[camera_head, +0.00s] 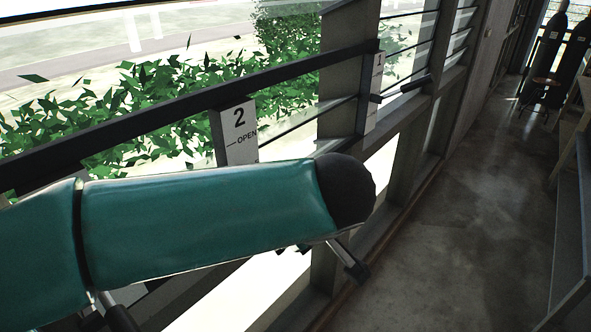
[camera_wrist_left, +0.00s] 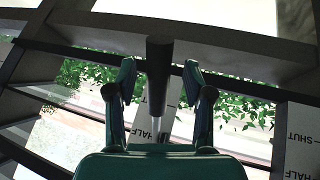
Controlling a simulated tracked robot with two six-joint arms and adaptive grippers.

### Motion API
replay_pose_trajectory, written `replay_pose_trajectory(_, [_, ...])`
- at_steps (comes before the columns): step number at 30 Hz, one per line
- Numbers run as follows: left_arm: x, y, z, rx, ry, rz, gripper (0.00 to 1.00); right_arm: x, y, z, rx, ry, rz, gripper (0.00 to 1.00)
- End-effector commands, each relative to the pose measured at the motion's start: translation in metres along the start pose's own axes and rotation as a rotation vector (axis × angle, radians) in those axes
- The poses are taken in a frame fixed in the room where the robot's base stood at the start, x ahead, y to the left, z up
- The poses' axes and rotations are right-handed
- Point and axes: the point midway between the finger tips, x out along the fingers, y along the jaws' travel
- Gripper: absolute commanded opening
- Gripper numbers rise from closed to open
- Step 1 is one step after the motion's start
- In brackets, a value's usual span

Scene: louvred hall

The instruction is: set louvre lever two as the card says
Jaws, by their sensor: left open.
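In the head view, the plate marked 2 (camera_head: 238,134) shows OPEN; its lower part is hidden behind my teal left arm. The wrist view shows a lever with a dark grip (camera_wrist_left: 160,65) and a pale metal rod between the fingers of my open left gripper (camera_wrist_left: 158,70). Both fingers stand apart from the grip, one on each side. Upside-down HALF lettering is on the white plate (camera_wrist_left: 172,105) behind it. My arm hides this gripper in the head view. I cannot tell lever two's setting. No instruction card is recognisable.
Plate 1 (camera_head: 374,90) and its dark-gripped lever (camera_head: 403,87) are farther along the window frame. A dark-tipped metal rod (camera_head: 348,258) pokes out below my arm. In the wrist view, another plate reads SHUT (camera_wrist_left: 301,145).

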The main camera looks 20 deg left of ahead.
Motion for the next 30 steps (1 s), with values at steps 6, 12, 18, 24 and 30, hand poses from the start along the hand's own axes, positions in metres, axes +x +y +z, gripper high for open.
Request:
replay_pose_trajectory(6, [-0.005, 0.001, -0.004, -0.001, 0.000, 0.002, 0.52, -0.003, -0.001, 0.000, 0.000, 0.000, 0.000, 0.49])
replay_pose_trajectory(12, [-0.024, 0.003, -0.015, -0.002, -0.001, 0.003, 0.52, -0.015, -0.005, 0.000, 0.000, 0.000, 0.000, 0.49])
replay_pose_trajectory(18, [-0.044, 0.005, -0.029, -0.002, -0.001, 0.003, 0.52, -0.027, -0.010, 0.000, 0.000, 0.000, 0.000, 0.49])
replay_pose_trajectory(24, [-0.059, 0.006, -0.038, 0.000, 0.000, 0.003, 0.52, -0.036, -0.013, 0.000, 0.000, 0.000, 0.000, 0.49])
replay_pose_trajectory(30, [-0.059, 0.005, -0.038, 0.000, 0.000, 0.002, 0.52, -0.035, -0.013, 0.000, 0.000, 0.000, 0.000, 0.49])
